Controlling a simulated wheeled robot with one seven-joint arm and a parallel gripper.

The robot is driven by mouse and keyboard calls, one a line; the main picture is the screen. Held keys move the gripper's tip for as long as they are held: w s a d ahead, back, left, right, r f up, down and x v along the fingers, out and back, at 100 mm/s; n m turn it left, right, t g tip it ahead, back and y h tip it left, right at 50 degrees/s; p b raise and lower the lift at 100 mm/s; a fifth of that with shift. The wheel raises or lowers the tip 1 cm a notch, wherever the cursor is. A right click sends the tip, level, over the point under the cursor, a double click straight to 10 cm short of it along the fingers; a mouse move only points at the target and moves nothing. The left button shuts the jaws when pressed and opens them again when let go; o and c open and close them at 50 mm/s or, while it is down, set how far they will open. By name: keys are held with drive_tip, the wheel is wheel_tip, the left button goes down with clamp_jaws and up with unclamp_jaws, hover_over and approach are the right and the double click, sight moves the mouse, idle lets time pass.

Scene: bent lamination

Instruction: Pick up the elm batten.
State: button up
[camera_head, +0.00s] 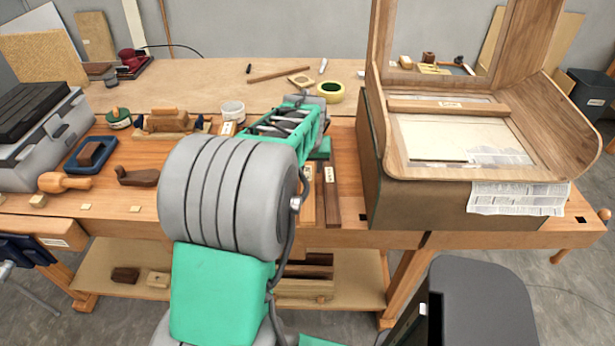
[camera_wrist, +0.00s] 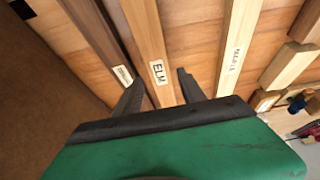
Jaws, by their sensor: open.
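The elm batten (camera_wrist: 147,30) is a light brown strip with a white label reading ELM in the wrist view. My gripper (camera_wrist: 158,90) is open above it, one black finger on each side of the strip. The label lies between the fingers, and I cannot tell how high the fingers are above the wood. In the head view a light batten (camera_head: 309,208) beside the dark one appears to be the elm, partly hidden by my arm. My fingers are hidden there.
A dark batten (camera_wrist: 97,35) lies left of the elm and a pale batten labelled MAPLE (camera_wrist: 240,40) lies right, with gaps of bench between. A large wooden case (camera_head: 400,200) stands close by. More wood pieces (camera_wrist: 287,65) lie at the wrist view's right.

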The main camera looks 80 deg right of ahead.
sight(308, 173)
drive_tip(key=x, duration=0.2)
drive_tip(key=p+x, duration=0.1)
drive_tip(key=x, duration=0.2)
drive_tip(key=shift+d+r, duration=0.15)
drive_tip(key=shift+d, duration=0.15)
drive_tip(key=shift+c, duration=0.6)
clamp_jaws()
